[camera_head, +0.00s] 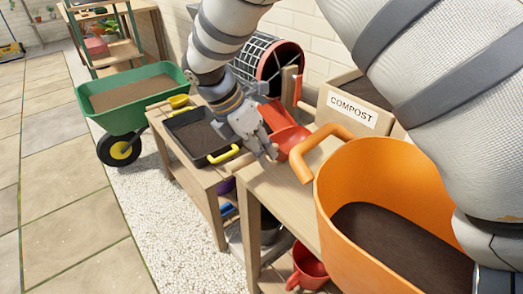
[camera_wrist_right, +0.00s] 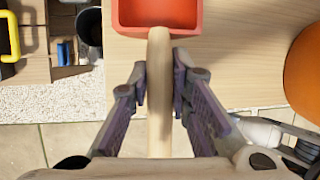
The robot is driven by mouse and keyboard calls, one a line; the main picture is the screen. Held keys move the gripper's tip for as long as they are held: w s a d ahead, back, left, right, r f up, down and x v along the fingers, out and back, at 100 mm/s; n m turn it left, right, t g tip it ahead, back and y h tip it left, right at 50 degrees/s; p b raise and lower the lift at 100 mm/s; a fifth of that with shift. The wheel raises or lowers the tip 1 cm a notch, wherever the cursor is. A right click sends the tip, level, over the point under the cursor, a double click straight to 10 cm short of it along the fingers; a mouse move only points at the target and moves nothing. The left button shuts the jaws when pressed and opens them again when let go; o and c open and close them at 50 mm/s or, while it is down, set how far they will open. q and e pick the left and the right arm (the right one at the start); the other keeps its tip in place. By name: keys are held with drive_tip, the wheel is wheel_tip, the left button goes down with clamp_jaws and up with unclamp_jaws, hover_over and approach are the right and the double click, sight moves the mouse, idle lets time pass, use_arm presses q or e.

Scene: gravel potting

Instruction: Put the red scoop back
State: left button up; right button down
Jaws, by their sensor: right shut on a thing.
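My right gripper (camera_head: 268,150) is shut on the pale wooden handle of the red scoop. In the right wrist view the handle runs between the two fingers (camera_wrist_right: 160,100), and the scoop's red square pan (camera_wrist_right: 160,14) is cut off by the top edge. I cannot tell whether the scoop touches the bench.
An orange bucket (camera_head: 345,195) stands close on the right. The compost box (camera_head: 352,112) and a mesh drum (camera_head: 265,62) are behind. A black soil tray (camera_head: 207,160) with yellow handles lies left. A green wheelbarrow (camera_head: 115,118) stands beyond. A red mug (camera_head: 308,268) sits below.

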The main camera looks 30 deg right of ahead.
drive_tip(key=shift+f, duration=0.15)
drive_tip(key=c, duration=1.5)
unclamp_jaws()
drive_tip(key=v, duration=1.2)
